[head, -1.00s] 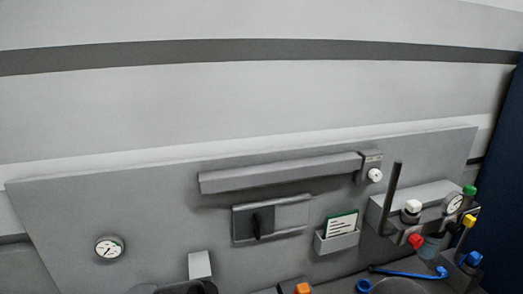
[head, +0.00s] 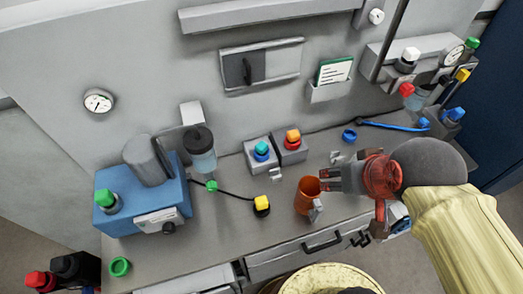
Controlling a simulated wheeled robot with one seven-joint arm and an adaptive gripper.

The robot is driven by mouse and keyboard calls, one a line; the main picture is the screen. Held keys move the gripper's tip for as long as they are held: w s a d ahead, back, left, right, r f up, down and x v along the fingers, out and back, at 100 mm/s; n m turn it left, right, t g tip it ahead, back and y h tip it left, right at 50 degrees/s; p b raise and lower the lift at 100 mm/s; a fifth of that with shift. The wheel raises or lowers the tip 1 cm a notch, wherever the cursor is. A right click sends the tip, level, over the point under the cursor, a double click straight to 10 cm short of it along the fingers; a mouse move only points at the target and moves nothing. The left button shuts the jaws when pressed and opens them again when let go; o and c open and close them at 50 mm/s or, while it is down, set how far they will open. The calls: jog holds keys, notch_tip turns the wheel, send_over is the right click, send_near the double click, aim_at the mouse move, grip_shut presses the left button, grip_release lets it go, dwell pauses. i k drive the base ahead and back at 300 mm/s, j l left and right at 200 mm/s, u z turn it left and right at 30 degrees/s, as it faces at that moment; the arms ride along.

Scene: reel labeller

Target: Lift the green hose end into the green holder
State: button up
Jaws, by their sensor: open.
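A small green end piece (head: 211,185) on a thin black hose (head: 235,195) lies on the counter in the head view, just right of the blue box. A green ring (head: 120,267), possibly the green holder, is at the counter's front left. My gripper (head: 323,180) is open, with its fingers pointing left beside an orange-brown cup (head: 306,196). Nothing shows between the fingers; whether they touch the cup I cannot tell. The green end is well to the left of my gripper.
A blue box (head: 125,190) with a green knob and a dark-capped bottle (head: 200,150) stand at left. Button boxes (head: 275,150) stand behind. A blue ring (head: 349,135) and blue hose (head: 390,126) are at right.

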aim_at(104, 198)
jog(key=u, duration=2.05)
jog(key=i+j+z, duration=0.1)
jog(key=z, duration=0.9)
jog(key=j+z, duration=0.45)
jog(key=j, duration=0.25)
jog(key=j+z, duration=0.4)
jog(key=j, duration=0.8)
jog(key=k+j, duration=0.15)
jog(key=j, duration=0.25)
